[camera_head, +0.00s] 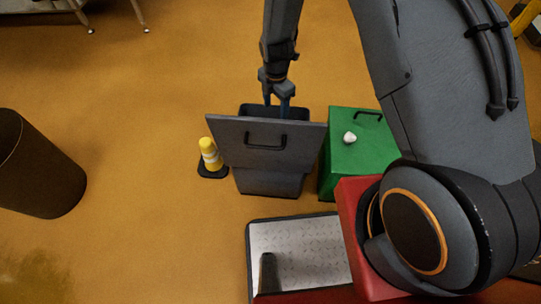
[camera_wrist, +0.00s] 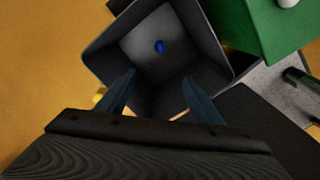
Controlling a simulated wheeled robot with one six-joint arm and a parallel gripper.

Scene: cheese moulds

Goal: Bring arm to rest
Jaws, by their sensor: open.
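My gripper (camera_head: 279,101) hangs fingers-down over the open mouth of a dark grey bin (camera_head: 270,184). In the wrist view its two blue-grey fingers (camera_wrist: 162,98) are spread apart with nothing between them. The bin's inside walls (camera_wrist: 112,58) show beyond the fingertips, and a small blue object (camera_wrist: 159,46) lies on its floor. A grey lid (camera_head: 225,140) with a black handle stands tilted at the bin's near side and hides part of the mouth. My arm reaches in from the upper right of the head view.
A green box (camera_head: 345,181) with a handle and a small white object (camera_head: 350,138) on top stands right of the bin. A yellow bollard (camera_head: 209,152) stands left. A metal-topped tray (camera_head: 310,240) with a dark upright piece (camera_head: 268,272) is nearer. A brown cylinder (camera_head: 42,170) stands far left.

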